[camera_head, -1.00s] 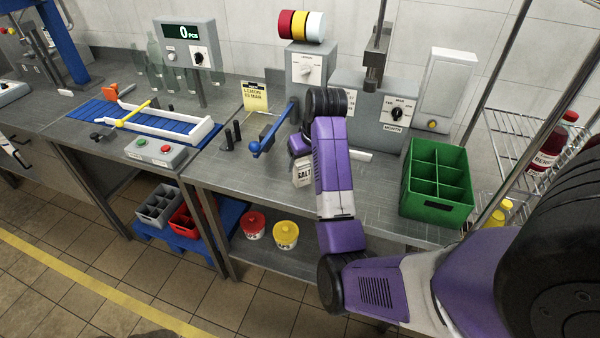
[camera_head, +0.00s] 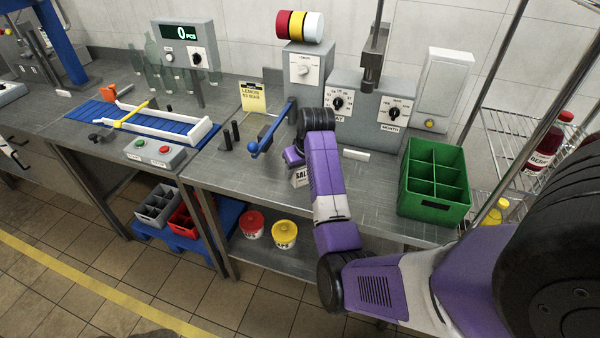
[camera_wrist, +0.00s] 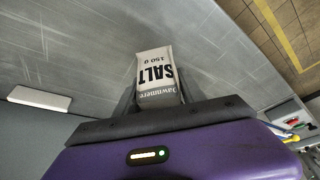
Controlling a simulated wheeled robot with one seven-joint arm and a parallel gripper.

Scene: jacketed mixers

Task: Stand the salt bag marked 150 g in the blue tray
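The white salt bag marked 150 g (camera_wrist: 154,72) stands on the grey bench and is upside down in the wrist view. In the head view the bag (camera_head: 299,179) is partly covered by my arm. My gripper (camera_head: 293,160) is right at the bag's upper part. In the wrist view its dark fingers (camera_wrist: 156,98) lie on either side of the bag; whether they press on it I cannot tell. A blue pallet-like base (camera_head: 228,216) shows low down at the left, under small crates.
A green divided crate (camera_head: 433,204) stands at the bench's right. A blue-knobbed lever (camera_head: 270,132) is just left of my gripper, with dial boxes behind. A white bar (camera_wrist: 38,98) lies on the bench. Red-lidded and yellow-lidded tubs (camera_head: 285,233) stand on the lower shelf.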

